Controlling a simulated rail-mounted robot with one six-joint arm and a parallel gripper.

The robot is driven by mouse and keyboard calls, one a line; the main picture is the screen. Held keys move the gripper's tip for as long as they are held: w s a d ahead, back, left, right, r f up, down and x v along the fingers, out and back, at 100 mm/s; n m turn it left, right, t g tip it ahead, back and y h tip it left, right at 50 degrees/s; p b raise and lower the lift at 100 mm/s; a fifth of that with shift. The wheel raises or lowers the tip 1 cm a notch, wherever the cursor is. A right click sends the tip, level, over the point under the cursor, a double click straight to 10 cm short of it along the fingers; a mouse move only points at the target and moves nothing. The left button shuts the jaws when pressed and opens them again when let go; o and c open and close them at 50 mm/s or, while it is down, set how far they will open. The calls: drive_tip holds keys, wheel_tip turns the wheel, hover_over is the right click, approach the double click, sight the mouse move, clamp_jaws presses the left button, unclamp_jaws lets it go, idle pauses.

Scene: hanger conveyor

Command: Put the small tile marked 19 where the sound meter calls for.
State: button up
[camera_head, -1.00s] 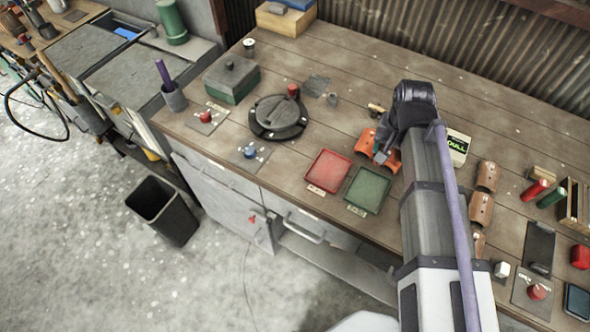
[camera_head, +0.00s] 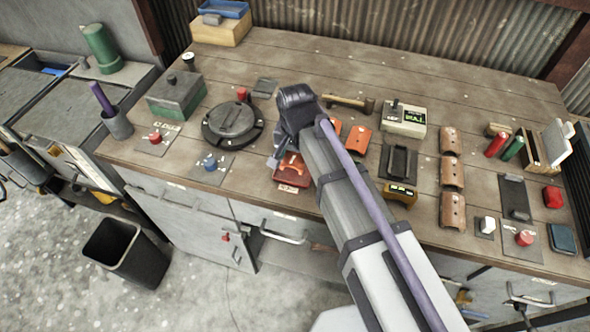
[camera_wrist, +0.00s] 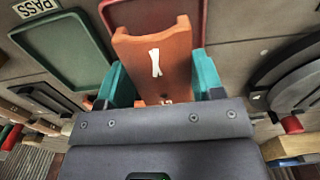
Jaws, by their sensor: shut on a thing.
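My gripper (camera_head: 284,158) is shut on a small terracotta tile (camera_wrist: 155,65), held between teal fingers in the wrist view. The tile has a white mark on its face; a smaller mark lower down is too small to read. In the head view the tile is over or close to the red tray (camera_head: 302,180); I cannot tell whether they touch. In the wrist view the red tray (camera_wrist: 204,15) lies beyond the tile's far end. The green tray (camera_wrist: 65,50), beside a PASS label, is to its left. My arm hides it in the head view. The sound meter (camera_head: 404,118) appears to read DULL.
Other orange tiles (camera_head: 358,140) lie right of my arm, with a column of terracotta tiles (camera_head: 452,172) further right. A round dark lidded fixture (camera_head: 233,123) stands left of my gripper. A black-framed stand (camera_head: 398,162) and a yellow-brown device (camera_head: 400,193) are near my arm.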

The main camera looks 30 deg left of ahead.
sight(295, 163)
wheel_tip(295, 163, down, 4)
drive_tip(key=b, duration=0.4)
drive_tip(key=shift+r, duration=0.3)
drive_tip(key=shift+c, duration=0.3)
drive_tip(key=shift+f, duration=0.2)
drive_tip(key=o, duration=0.8)
drive_tip(key=shift+c, duration=0.2)
wheel_tip(295, 163, up, 13)
drive_tip(key=p, duration=1.2)
drive_tip(key=shift+f+p, duration=0.15)
drive_tip(key=shift+p, duration=0.25)
drive_tip(key=shift+f, duration=0.15)
